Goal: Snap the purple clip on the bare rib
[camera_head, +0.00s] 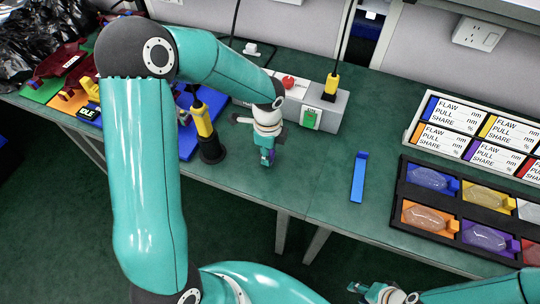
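My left gripper (267,155) hangs over the green table in front of the grey box, pointing down. A small blue-purple piece shows at its fingertips; it is too small to tell whether the fingers are shut on it. A purple part (487,237) with a clear lump on it lies in the front row of the black tray, far from the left gripper. My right gripper (378,291) is low at the bottom edge, beyond the table's front edge; its finger opening is unclear. I cannot make out a bare rib; dark red lamp parts (62,66) lie at the far left, partly hidden by my arm.
The black tray (452,196) holds several coloured parts at the right, below a white label board (411,132). A blue strip (358,178) lies alone on the table (320,185). A yellow-black tool (205,125) stands left of the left gripper. The grey box (325,104) has a red button.

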